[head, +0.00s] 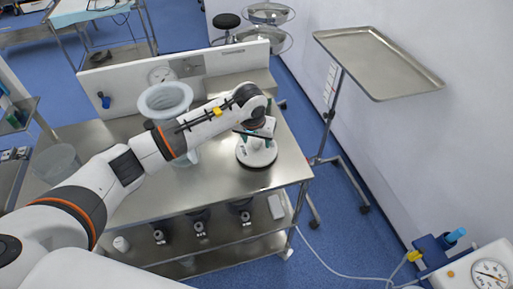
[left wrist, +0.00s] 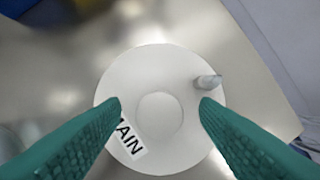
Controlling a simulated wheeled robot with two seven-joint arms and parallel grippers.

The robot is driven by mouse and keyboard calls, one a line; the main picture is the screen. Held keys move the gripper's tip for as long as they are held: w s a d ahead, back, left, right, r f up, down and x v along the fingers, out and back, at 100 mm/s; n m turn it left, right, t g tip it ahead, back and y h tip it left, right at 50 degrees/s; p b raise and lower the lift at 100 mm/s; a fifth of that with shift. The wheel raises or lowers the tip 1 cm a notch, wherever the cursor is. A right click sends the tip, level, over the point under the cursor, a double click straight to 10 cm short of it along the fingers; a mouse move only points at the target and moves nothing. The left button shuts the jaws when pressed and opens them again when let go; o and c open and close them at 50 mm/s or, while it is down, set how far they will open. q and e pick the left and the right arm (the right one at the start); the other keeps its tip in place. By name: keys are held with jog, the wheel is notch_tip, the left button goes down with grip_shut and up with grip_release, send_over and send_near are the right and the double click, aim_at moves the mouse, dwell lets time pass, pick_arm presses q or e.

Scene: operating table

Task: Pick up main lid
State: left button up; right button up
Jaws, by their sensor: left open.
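The main lid (head: 257,154) is a round white disc lying on the steel table near its right end. In the left wrist view the lid (left wrist: 160,68) shows a raised round centre, a label reading "AIN" at its lower left and a small grey spout at its upper right. My left gripper (head: 256,133) is above the lid, pointing down. My right gripper is not in view.
A pale wide-rimmed canister (head: 165,97) stands on the steel table (head: 230,200) behind my left arm. A clear bowl (head: 56,160) is at the left. A tray stand (head: 375,60) is at the right. The table's right edge is close to the lid.

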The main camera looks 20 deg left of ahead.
pick_arm(q)
grip_shut()
jog(key=shift+r, duration=0.15)
